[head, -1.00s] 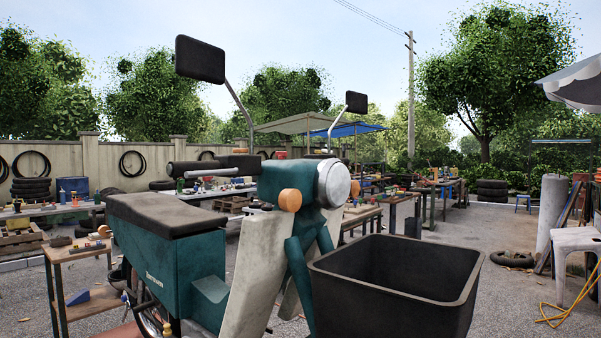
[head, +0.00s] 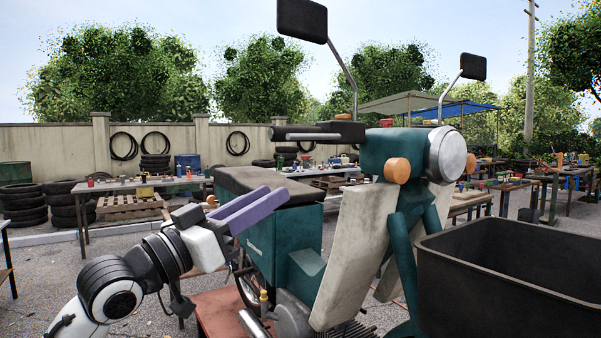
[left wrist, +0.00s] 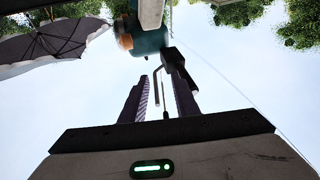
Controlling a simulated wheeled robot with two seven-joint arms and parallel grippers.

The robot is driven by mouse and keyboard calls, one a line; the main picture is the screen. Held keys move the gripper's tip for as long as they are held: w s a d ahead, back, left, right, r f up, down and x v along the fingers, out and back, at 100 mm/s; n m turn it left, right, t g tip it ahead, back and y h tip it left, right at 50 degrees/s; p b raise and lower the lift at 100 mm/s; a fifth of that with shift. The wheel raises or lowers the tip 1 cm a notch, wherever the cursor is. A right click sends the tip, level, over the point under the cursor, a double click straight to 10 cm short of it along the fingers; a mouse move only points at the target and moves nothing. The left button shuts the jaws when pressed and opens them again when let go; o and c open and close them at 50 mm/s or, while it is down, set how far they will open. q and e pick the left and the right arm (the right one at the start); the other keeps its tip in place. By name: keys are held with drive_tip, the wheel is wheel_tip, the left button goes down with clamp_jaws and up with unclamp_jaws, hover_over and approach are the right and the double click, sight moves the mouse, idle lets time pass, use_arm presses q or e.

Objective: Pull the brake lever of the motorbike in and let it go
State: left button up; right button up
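The teal motorbike (head: 284,248) stands side-on, with its dark handlebar grip (head: 335,130) left of the round headlamp. The brake lever (head: 300,136) is a thin silver bar beside the grip. My left gripper (head: 277,191), with purple fingers, is at the seat's near side, below and left of the lever and apart from it. In the left wrist view my left gripper (left wrist: 160,78) points upward, fingers apart and holding nothing. A thin bent rod, probably the lever (left wrist: 157,88), appears between the fingers there; its distance is unclear. My right gripper is not in view.
Two mirrors (head: 302,20) rise on stems above the handlebar. The dark seat (head: 262,188) lies just behind the left fingers. Workbenches (head: 130,186) and stacked tyres stand farther back. Open air surrounds the grip's left end.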

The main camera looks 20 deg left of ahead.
use_arm(q)
drive_tip(key=h, duration=0.1)
approach(300, 137)
drive_tip(key=w, duration=0.1)
drive_tip(key=shift+m+t, duration=0.3)
drive_tip(key=shift+m, duration=0.1)
drive_tip(key=p+x, duration=0.2)
drive_tip(key=x, duration=0.6)
drive_tip(key=shift+w, duration=0.15)
drive_tip(key=shift+x, duration=0.75)
drive_tip(key=shift+d+f, duration=0.1)
clamp_jaws()
